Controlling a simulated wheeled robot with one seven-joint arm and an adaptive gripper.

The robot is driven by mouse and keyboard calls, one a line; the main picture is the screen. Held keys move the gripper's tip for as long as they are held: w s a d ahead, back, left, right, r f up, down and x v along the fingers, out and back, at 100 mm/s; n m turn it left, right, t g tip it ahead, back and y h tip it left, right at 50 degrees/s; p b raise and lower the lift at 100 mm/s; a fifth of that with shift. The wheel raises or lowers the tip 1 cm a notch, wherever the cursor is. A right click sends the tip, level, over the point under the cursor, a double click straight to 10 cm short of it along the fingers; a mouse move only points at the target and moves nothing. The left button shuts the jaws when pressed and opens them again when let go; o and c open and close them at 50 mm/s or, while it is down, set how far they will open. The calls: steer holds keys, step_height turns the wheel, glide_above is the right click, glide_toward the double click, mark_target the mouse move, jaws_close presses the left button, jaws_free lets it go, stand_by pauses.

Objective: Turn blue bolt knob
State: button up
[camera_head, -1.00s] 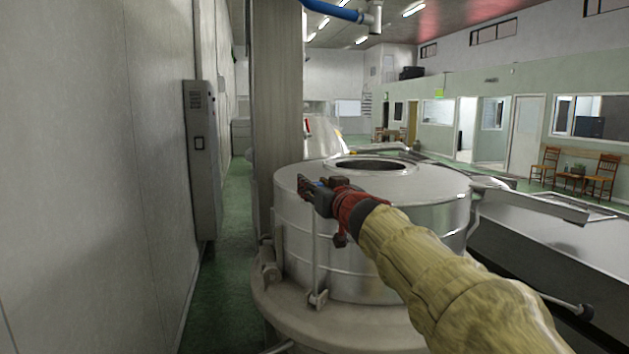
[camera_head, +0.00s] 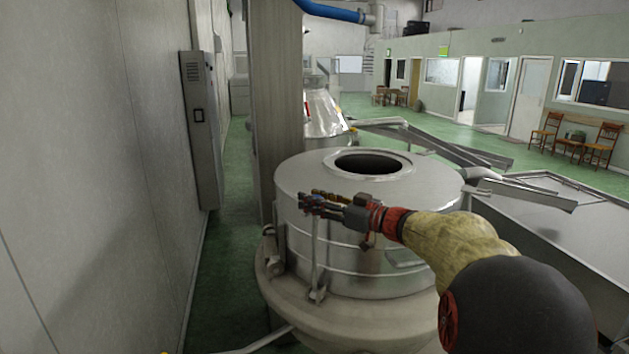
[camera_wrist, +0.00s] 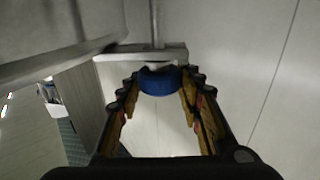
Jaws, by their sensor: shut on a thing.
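The blue bolt knob (camera_wrist: 159,80) is between my gripper's two fingertips in the wrist view, at the end of a thin metal rod. My gripper (camera_wrist: 159,88) is shut on it, with a fingertip at each side. In the head view my gripper (camera_head: 312,203) is at the front left of the round steel tank (camera_head: 400,262), near its upper rim. The knob is mostly hidden by the fingers in that view.
A thick grey column (camera_head: 275,110) stands just behind and left of the tank. A grey wall cabinet (camera_head: 199,130) is at the left, with a narrow green floor aisle (camera_head: 228,240) between. Metal troughs (camera_head: 525,190) lie to the right.

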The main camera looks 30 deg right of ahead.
steer(key=n+g+y+p, duration=0.1)
steer(key=y+p, duration=0.1)
steer(key=n+g+y+p, duration=0.1)
steer(key=n+y+p, duration=0.1)
steer(key=p, duration=0.1)
steer(key=shift+f+g+p, duration=0.3)
steer(key=shift+g+p, duration=0.05)
steer(key=shift+g, duration=0.05)
steer(key=shift+f+n+g+y+p, duration=0.15)
steer(key=shift+n+g+y+p, duration=0.75)
steer(key=shift+p, duration=0.35)
steer(key=shift+y, duration=0.3)
steer(key=o, duration=1.2)
steer(key=shift+w+r, duration=0.1)
steer(key=shift+r, duration=0.15)
steer(key=shift+c, duration=0.2)
steer(key=v, duration=1.2)
steer(key=shift+w+d+r, duration=0.15)
